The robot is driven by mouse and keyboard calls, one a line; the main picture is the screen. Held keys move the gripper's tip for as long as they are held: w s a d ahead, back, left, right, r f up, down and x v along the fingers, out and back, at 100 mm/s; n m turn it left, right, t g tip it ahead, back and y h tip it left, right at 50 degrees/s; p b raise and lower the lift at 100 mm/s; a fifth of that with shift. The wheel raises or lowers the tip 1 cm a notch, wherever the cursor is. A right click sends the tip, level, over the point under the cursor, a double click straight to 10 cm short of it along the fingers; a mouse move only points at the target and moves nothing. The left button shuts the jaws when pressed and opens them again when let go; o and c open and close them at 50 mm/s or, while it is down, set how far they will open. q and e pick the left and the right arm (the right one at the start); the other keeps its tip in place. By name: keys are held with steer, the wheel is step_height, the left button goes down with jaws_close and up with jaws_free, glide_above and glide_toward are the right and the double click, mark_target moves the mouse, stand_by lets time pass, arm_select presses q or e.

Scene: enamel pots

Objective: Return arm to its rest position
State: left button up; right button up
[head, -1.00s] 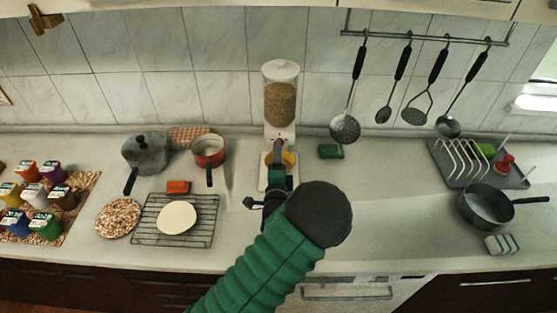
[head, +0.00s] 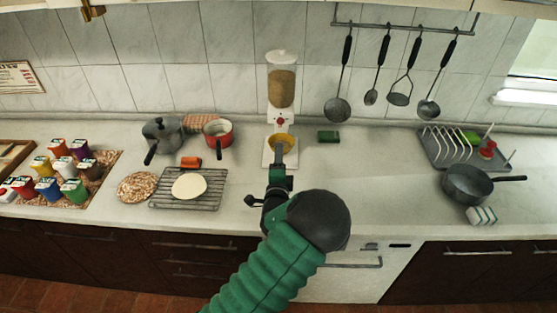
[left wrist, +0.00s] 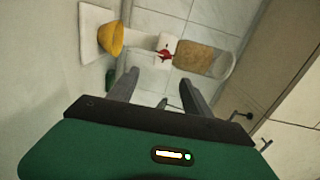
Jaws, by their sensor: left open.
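My left gripper (head: 279,152) reaches in from the bottom on a green sleeved arm. It is in front of the dispenser base in the head view. In the left wrist view its two fingers (left wrist: 160,88) stand apart with nothing between them. The grain dispenser (head: 281,88) stands against the tiled wall; its red knob and grain-filled body (left wrist: 200,60) show in the left wrist view. A yellow bowl (left wrist: 111,39) sits on the dispenser's white base (left wrist: 88,30), clear of the fingers. My right gripper is not in view.
A red pot (head: 218,140), a grey pot (head: 161,134) and a wire rack (head: 210,198) with a pale round stand left. A pan (head: 465,186) and dish rack (head: 436,160) stand right. Utensils hang above. The counter just right of my arm is clear.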

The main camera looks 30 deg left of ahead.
arm_select(q)
steer(key=s+d+f+n+g+h, duration=0.5)
steer(key=s+d+f+n+g, duration=0.1)
steer(key=s+d+f+n, duration=0.15)
steer(key=s+d+n+g+h, duration=0.2)
steer(key=s+d, duration=0.4)
steer(key=s, duration=0.4)
steer(key=s+d+r+n+g+h, duration=0.1)
steer(key=s+d+n+g+h, duration=0.1)
steer(key=s+d+g, duration=0.2)
steer(key=s+d, duration=0.3)
steer(key=s, duration=0.3)
steer(key=shift+s+r+g, duration=0.15)
steer(key=shift+r+g, duration=0.1)
steer(key=shift+g, duration=0.05)
